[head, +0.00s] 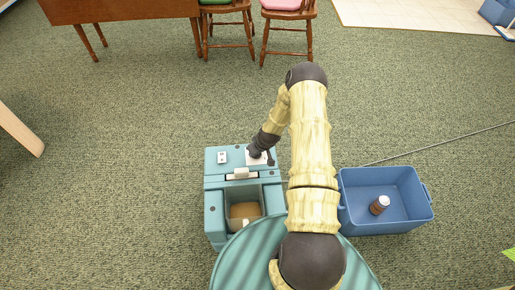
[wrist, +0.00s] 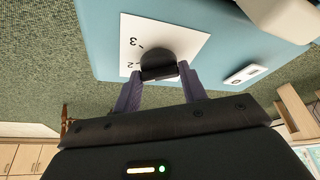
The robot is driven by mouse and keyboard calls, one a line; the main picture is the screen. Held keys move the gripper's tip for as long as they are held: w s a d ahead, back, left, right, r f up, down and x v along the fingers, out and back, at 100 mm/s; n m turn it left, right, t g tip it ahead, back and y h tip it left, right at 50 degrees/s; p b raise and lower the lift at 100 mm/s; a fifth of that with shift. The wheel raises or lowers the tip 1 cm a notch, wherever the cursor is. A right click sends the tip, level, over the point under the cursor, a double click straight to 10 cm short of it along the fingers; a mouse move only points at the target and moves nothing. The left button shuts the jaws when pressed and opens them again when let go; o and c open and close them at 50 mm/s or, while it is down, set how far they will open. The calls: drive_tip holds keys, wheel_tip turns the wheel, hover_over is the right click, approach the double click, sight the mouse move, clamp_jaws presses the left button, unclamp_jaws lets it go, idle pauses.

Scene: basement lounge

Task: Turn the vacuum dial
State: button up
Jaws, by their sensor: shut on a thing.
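The vacuum (head: 214,171) is a teal box on the carpet, left of my arm in the head view. Its dial (wrist: 160,42) is a dark round knob on a white plate (wrist: 196,38) printed with 3 and 2. My gripper (wrist: 159,70) is shut on the dial, one finger on each side of it. In the head view my gripper (head: 260,153) reaches down to the vacuum's top, and my wrist hides the dial and part of the plate.
A white switch (head: 222,157) sits left of the plate on the vacuum. An open compartment (head: 264,199) lies at its near end. A blue bin (head: 362,184) holding a brown bottle (head: 379,205) stands right of my arm. Chairs and a wooden table (head: 120,10) are farther back, with open carpet between.

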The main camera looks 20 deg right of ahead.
drive_tip(key=m+h+p, duration=0.1)
drive_tip(key=m, duration=0.2)
drive_tip(key=m+h+p, duration=0.1)
drive_tip(key=m, duration=0.2)
drive_tip(key=shift+w+a+r+m+h, duration=0.1)
drive_tip(key=shift+a+m+h, duration=0.1)
drive_tip(key=shift+m+h, duration=0.1)
drive_tip(key=m+h, duration=0.1)
drive_tip(key=m, duration=0.1)
drive_tip(key=m+g, duration=0.1)
drive_tip(key=m, duration=0.2)
drive_tip(key=shift+h+p, duration=0.3)
drive_tip(key=shift+h, duration=0.1)
drive_tip(key=o, duration=1)
drive_tip(key=shift+c, duration=0.2)
drive_tip(key=p+v, duration=0.3)
drive_tip(key=v, duration=1.4)
drive_tip(key=shift+w+r+p, duration=0.2)
drive_tip(key=shift+p, duration=0.2)
